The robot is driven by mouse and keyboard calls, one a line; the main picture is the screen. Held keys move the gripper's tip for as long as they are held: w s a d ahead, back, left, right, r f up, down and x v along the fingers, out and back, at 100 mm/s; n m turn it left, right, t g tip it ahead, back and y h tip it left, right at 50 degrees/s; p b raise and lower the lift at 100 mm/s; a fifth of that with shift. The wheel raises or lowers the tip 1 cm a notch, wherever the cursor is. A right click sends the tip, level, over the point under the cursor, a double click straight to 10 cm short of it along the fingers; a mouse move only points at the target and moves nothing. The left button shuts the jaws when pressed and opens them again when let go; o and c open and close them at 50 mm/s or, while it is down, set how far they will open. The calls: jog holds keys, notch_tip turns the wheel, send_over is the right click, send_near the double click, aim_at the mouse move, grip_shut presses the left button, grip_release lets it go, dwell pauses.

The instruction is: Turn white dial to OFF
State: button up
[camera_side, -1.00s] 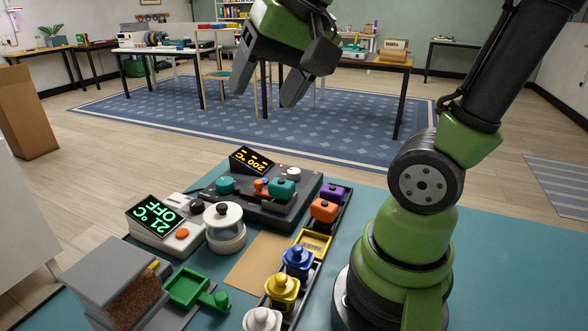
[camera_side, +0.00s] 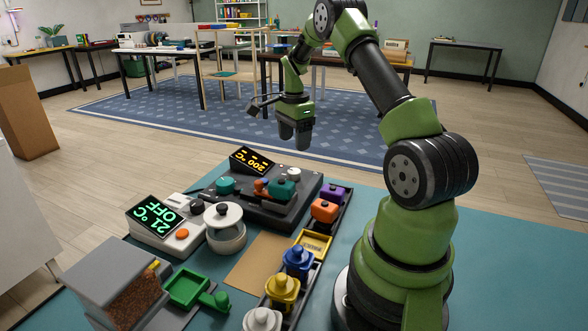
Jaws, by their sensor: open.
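A white unit (camera_side: 150,237) stands at the left of the bench. Its tilted display (camera_side: 157,214) reads 21 °C and OFF in green, upside down. A dark dial (camera_side: 197,208) and an orange button (camera_side: 182,234) sit on its top. The dial's pointer mark is too small to read. My gripper (camera_side: 294,142) points down, open and empty, in the air above and beyond the dark unit, well apart from the dial.
A white lidded jar (camera_side: 226,237) stands right beside the white unit. A dark unit (camera_side: 265,213) with a yellow 200 °C display (camera_side: 252,160) is behind. Several coloured-knob jars line a rack at right. A grey box (camera_side: 103,268) and green scoop (camera_side: 187,287) are in front.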

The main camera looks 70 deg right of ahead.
aim_at(294, 171)
notch_tip(294, 171, down, 9)
jog(key=shift+f, duration=0.1)
jog(key=shift+c, duration=0.4)
jog(key=c, duration=0.8)
jog(key=shift+c, duration=0.2)
